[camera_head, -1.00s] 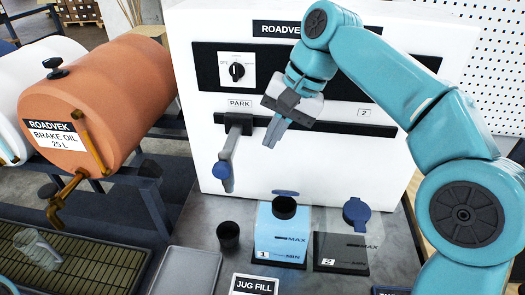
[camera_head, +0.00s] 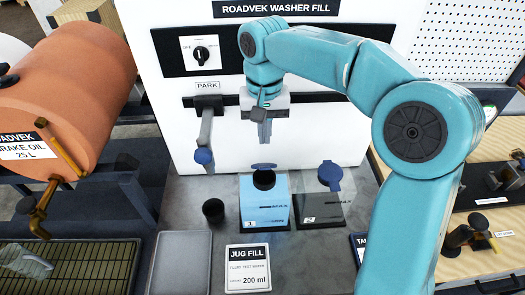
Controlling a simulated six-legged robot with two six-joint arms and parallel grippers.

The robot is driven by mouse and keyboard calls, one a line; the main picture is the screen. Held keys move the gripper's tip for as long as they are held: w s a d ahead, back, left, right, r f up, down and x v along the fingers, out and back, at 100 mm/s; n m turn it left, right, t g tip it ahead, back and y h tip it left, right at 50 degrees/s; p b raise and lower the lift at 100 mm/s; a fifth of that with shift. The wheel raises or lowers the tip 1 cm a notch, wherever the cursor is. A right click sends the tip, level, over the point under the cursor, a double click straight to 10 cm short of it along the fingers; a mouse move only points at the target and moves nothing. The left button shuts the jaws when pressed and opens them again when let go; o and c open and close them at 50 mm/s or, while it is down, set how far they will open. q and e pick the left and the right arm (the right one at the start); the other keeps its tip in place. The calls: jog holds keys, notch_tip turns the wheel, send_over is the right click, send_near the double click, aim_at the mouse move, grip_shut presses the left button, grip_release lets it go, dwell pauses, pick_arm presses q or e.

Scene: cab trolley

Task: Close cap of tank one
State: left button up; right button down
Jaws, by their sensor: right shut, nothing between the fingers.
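Tank one (camera_head: 264,214) is a box of light blue liquid marked 1 on the grey bench, below the white panel. Its dark round neck (camera_head: 264,180) shows on top. A blue cap (camera_head: 264,166) shows as a thin strip behind the neck, apparently swung open. My right gripper (camera_head: 261,128) is shut and empty, pointing down in front of the panel, above tank one and apart from its cap. My left gripper is not in view.
Tank two (camera_head: 322,210), clear and dark-based with a blue cap (camera_head: 330,176), stands right beside tank one. A black cup (camera_head: 213,211) and a blue-ended nozzle (camera_head: 205,150) are to the left. A grey tray (camera_head: 180,262) and a jug-fill sign (camera_head: 248,268) are in front.

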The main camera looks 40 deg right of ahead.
aim_at(264, 167)
jog(key=s+a+f, duration=0.1)
jog(key=s+f, duration=0.1)
jog(key=f, duration=0.1)
jog(key=shift+s+a+p, duration=0.2)
jog(key=shift+a+p, duration=0.1)
jog(key=shift+a, duration=0.1)
jog(key=shift+f, duration=0.3)
